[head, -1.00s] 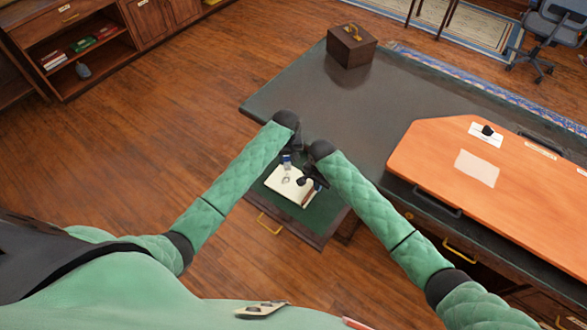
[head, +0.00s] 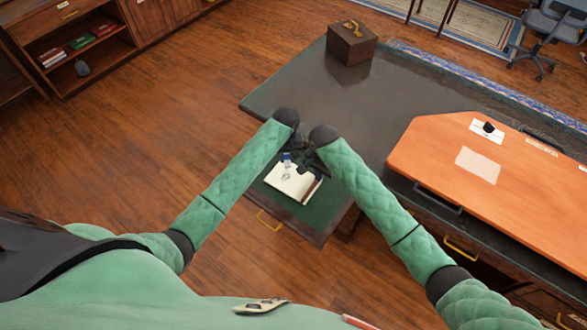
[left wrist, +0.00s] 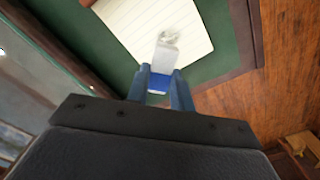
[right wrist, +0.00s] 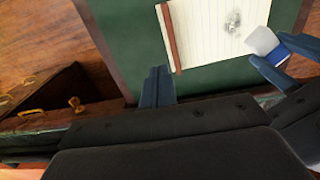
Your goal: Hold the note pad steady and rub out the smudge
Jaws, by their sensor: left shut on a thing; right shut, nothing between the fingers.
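The note pad (head: 297,186) lies in an open, green-lined drawer; its lined page also shows in the left wrist view (left wrist: 132,28). A brown strip (right wrist: 172,38) runs along one edge. A grey smudge (right wrist: 233,22) marks the page and also shows in the left wrist view (left wrist: 169,34). My left gripper (left wrist: 160,84) is shut on a white eraser with a blue sleeve (left wrist: 165,57), its white end beside the smudge; contact is unclear. My right gripper (right wrist: 157,84) is shut and empty, past the pad's brown-strip side, apart from the pad in view.
The drawer (head: 318,222) has a brass handle (head: 268,220) at its front. The dark desk top (head: 340,110) lies beyond the grippers, with a brown box (head: 352,46) at its far end. An orange-topped surface (head: 520,185) stands at right.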

